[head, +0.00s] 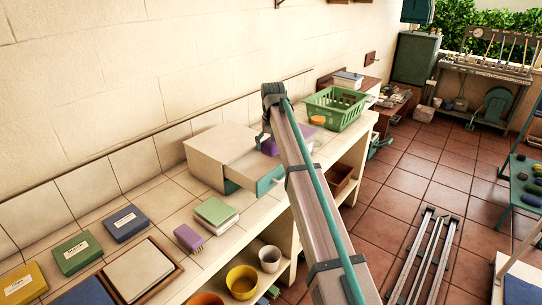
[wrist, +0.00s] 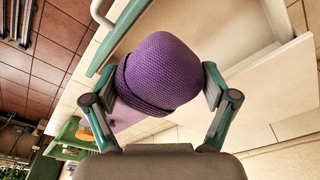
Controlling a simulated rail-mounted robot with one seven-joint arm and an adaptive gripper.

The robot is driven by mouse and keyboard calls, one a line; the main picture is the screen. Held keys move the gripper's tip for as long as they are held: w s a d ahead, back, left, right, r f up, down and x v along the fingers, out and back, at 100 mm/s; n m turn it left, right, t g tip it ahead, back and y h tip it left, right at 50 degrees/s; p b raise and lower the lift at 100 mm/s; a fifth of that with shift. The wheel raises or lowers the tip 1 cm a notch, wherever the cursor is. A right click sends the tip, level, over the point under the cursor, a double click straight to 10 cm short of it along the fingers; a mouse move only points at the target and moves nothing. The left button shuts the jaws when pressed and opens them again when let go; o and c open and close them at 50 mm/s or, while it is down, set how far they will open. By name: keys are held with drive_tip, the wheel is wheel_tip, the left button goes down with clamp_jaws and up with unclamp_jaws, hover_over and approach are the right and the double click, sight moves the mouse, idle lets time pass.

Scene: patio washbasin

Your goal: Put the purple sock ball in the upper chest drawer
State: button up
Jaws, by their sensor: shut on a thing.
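The purple sock ball (wrist: 158,75) is held between the two fingers of my gripper (wrist: 160,88), which is shut on it. In the head view, the sock ball (head: 270,147) shows beside my arm, over the open drawer; the gripper is largely hidden there. The cream chest (head: 213,152) stands on the tiled counter against the wall. Its pulled-out drawer has a teal front (head: 266,181), partly covered by my arm. In the wrist view, the pale drawer interior (wrist: 215,30) lies behind the ball. The ball's exact height above the drawer cannot be told.
A green basket (head: 337,107) stands right of the chest, with an orange item (head: 317,120) and a purple item (head: 305,132) near it. Books (head: 216,213), a purple brush-like block (head: 188,238) and boxes lie on the counter left of the drawer. Bowls (head: 242,281) sit below.

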drive_tip(key=p, duration=0.3)
hover_over(271, 163)
drive_tip(key=f, duration=0.6)
drive_tip(key=shift+s+f, duration=0.25)
drive_tip(key=shift+f, duration=1.65)
drive_tip(key=shift+f, duration=0.1)
drive_tip(key=o, duration=0.9)
drive_tip(key=shift+o, duration=0.2)
wheel_tip(271, 163, up, 12)
drive_tip(key=s+b, duration=0.1)
drive_tip(key=b, duration=0.2)
drive_tip(key=shift+s+d, duration=0.15)
drive_tip(key=shift+s, duration=0.25)
